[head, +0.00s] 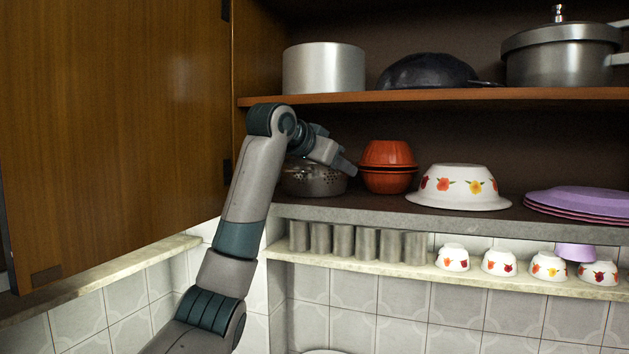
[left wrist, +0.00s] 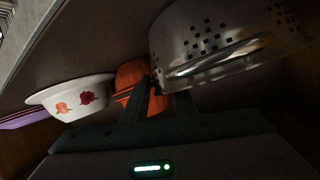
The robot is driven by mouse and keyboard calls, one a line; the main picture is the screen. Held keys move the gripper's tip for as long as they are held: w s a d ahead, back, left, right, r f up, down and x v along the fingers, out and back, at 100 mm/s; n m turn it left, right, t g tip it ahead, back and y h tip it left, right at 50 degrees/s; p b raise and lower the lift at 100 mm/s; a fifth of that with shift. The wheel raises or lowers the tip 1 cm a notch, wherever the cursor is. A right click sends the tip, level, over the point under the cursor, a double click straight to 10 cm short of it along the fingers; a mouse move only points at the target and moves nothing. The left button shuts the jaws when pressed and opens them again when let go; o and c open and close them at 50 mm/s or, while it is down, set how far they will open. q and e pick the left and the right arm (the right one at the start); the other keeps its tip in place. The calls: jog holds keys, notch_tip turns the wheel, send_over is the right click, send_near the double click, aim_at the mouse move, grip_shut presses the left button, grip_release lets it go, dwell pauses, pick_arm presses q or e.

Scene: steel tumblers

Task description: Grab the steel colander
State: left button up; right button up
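The steel colander (head: 315,181) sits on the lower cabinet shelf at the left, partly hidden by my left arm. In the left wrist view the perforated colander (left wrist: 225,62) fills the upper right, with a loop handle on its side. My left gripper (head: 346,165) is at the colander's right upper side, near the orange bowls. In the left wrist view the two dark fingers of the gripper (left wrist: 161,98) stand apart with a gap between them, just beside the colander's wall. Whether a finger touches the colander cannot be told. My right gripper is not in view.
Stacked orange bowls (head: 387,168) stand close right of the colander. A flowered white bowl (head: 459,187) and purple plates (head: 585,201) are further right. Steel tumblers (head: 343,242) line the ledge below. The upper shelf (head: 430,97) is overhead; an open wooden door (head: 115,130) is left.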

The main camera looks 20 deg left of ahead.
pick_arm(q)
grip_shut()
jog(key=shift+r, duration=0.15)
jog(key=shift+r+b, duration=0.35)
jog(key=shift+b, duration=0.2)
jog(key=shift+r+b, duration=0.6)
jog(key=shift+r, duration=0.35)
jog(key=shift+s+r+b, duration=0.1)
jog(key=shift+r+b, duration=0.15)
jog(key=shift+b, duration=0.05)
jog(key=s+d+b, duration=0.9)
jog(key=s+d, duration=0.3)
jog(key=s, duration=0.1)
jog(key=shift+r, duration=0.1)
